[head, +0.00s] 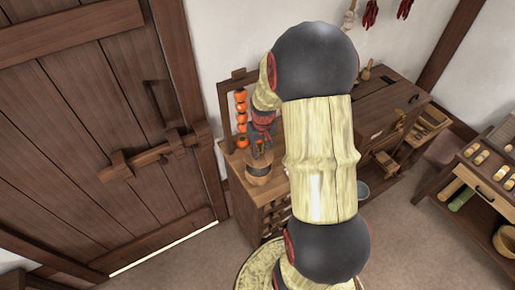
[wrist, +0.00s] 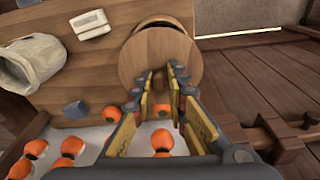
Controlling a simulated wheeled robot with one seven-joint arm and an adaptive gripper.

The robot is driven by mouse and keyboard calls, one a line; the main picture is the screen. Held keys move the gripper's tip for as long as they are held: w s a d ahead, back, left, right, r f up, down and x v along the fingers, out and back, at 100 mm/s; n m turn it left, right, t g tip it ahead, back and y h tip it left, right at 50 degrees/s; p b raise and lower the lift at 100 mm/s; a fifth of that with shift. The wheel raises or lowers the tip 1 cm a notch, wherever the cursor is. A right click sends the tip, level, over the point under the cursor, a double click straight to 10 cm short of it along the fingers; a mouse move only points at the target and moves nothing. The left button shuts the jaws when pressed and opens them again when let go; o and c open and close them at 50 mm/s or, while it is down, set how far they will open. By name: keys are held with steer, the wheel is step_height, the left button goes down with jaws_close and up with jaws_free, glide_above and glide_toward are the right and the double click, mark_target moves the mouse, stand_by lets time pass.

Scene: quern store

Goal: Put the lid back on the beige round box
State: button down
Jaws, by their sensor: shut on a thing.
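The beige round box (head: 258,176), a wooden tub with a dark band, stands on the left end of the wooden counter. My gripper (head: 262,146) is right above it, pointing down. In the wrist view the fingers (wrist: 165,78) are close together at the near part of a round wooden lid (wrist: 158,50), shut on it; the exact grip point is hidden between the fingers. The lid covers most of the box, whose dark-banded side (wrist: 160,20) shows past the lid's far edge. I cannot tell whether the lid touches the rim.
Orange fruits (head: 241,118) hang on a rack beside the box. A pale sack (wrist: 28,60), a white block (wrist: 90,24) and a blue-grey cube (wrist: 77,110) are near it. A wooden door (head: 95,120) is at left; a shelf unit (head: 485,170) is at right.

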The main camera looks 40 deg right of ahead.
mark_target(260, 156)
steer(key=shift+f+b, duration=1.4)
steer(key=shift+f, duration=1.4)
steer(key=shift+f+b, duration=0.15)
steer(key=shift+b, duration=0.25)
steer(key=c, duration=1.8)
jaws_free()
steer(key=o, duration=0.4)
steer(key=shift+o, duration=0.9)
